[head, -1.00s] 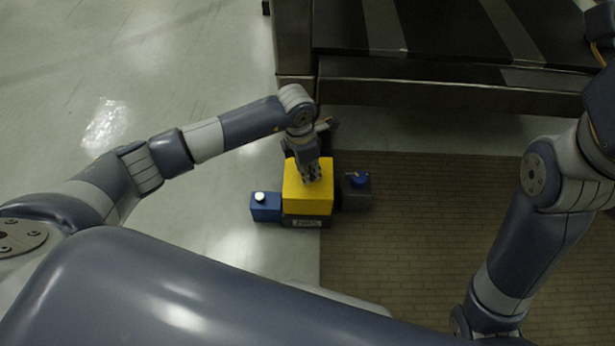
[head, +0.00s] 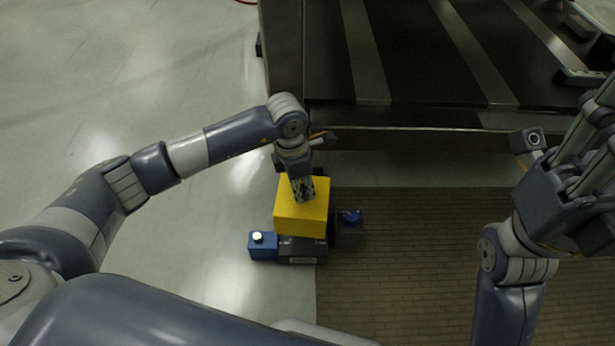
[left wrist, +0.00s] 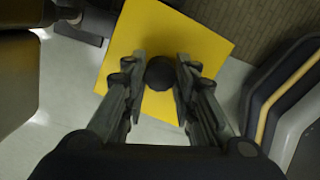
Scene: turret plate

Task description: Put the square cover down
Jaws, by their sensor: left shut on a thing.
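The square cover (head: 301,212) is a yellow box-shaped piece. My left gripper (head: 303,192) is above it. In the left wrist view my left gripper (left wrist: 160,85) is shut on the cover's round black knob (left wrist: 159,73), with a finger on each side; the yellow top (left wrist: 205,45) looks turned in that picture. In the head view the cover hangs over a dark base (head: 300,252) with a pale label, and more of the base shows beneath it.
A small blue box (head: 263,248) with a white knob stands left of the base. A dark box (head: 348,230) with a blue knob stands right of it. A brown brick-patterned mat (head: 420,265) lies to the right. A dark metal rack (head: 400,138) stands behind.

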